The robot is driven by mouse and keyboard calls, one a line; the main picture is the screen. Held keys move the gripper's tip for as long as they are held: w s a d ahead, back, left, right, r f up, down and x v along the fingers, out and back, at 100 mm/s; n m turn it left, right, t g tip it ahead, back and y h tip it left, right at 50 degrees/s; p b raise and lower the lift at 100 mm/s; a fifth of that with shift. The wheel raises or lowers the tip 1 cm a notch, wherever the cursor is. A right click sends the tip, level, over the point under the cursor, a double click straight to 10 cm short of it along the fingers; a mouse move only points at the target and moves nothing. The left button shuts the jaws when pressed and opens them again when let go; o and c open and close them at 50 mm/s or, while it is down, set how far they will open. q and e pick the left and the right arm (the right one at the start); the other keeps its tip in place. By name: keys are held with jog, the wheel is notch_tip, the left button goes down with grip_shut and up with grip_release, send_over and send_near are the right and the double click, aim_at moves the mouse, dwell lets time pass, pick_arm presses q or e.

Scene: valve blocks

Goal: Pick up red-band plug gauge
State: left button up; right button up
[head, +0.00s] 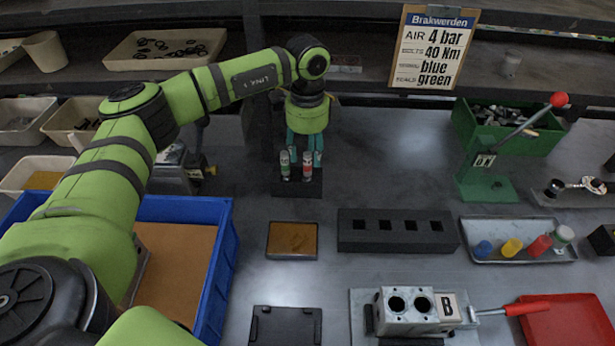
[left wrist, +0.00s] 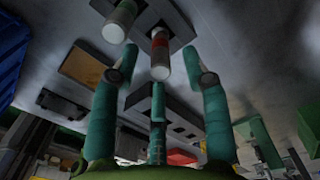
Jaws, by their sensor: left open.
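The red-band plug gauge (head: 307,165) stands upright in a dark block (head: 298,188) in the head view, with a green-band plug gauge (head: 285,165) just left of it. My left gripper (head: 304,153) is over the block, its teal fingers open and pointing down around the red-band gauge's upper part. In the left wrist view the red-band gauge (left wrist: 160,55) shows between the spread fingers of the left gripper (left wrist: 162,75), with gaps beside it. The green-band gauge (left wrist: 121,20) is close to one finger; I cannot tell if they touch. My right gripper is not in view.
A blue crate (head: 226,235) stands at left. A brown-topped pad (head: 292,240), a black block with square holes (head: 398,232) and a tray of coloured caps (head: 520,255) lie nearer. A valve block (head: 408,312) is at the front. A green lever press (head: 487,180) stands at right.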

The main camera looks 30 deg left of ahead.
pick_arm(q)
notch_tip(320, 180, down, 2)
jog(key=shift+f+b, duration=0.1)
jog(key=shift+b, duration=0.25)
grip_shut()
jog(key=shift+r, duration=0.25)
